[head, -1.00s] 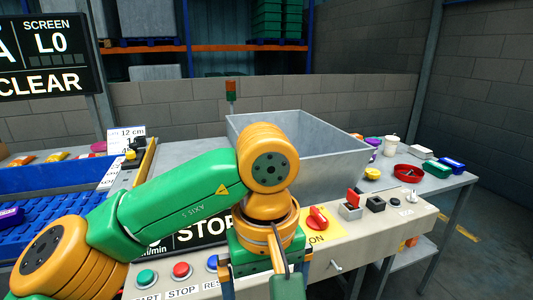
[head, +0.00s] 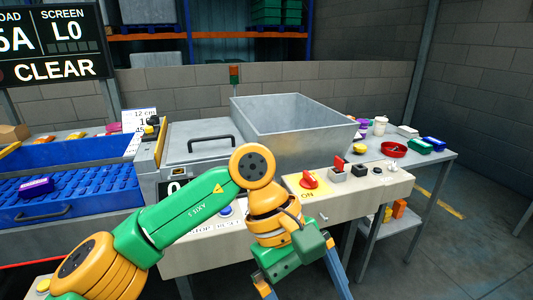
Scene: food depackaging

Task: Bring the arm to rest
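My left arm, green and orange, comes in from the lower left. Its gripper (head: 303,284) hangs at the bottom centre, in front of the control panel (head: 365,190). Its two blue fingers stand well apart, with nothing visible between them. The fingertips run out at the bottom edge of the picture. My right gripper is not in view.
Behind the arm stand a lidded machine (head: 190,135) and a grey hopper (head: 295,150). A red knob (head: 309,180) is on the panel. A blue conveyor (head: 75,190) is at left. A side table (head: 440,160) with small items is at right.

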